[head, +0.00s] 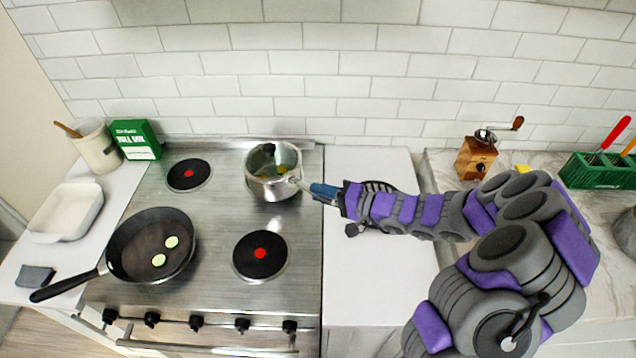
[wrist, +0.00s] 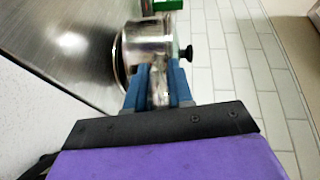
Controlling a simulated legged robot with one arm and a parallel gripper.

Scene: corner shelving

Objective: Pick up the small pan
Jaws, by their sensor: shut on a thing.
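The small pan (head: 273,187) is a shiny silver saucepan at the back right of the stove, with some yellow and green bits inside. Its handle points right, towards my gripper (head: 312,189). My gripper's blue fingers are shut on the handle. In the wrist view the pan (wrist: 145,42) stands just beyond the fingertips (wrist: 158,75), and the handle lies between them. The pan looks upright, at or just above the back right burner; I cannot tell if it touches. A black knob-like piece (wrist: 187,53) shows beside its rim.
A black frying pan (head: 130,245) with two pale green slices sits at the front left. The back left burner (head: 189,174) and front right burner (head: 260,255) are bare. A wooden grinder (head: 475,158) and green rack (head: 590,172) stand right. The tiled wall (head: 230,85) is close behind.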

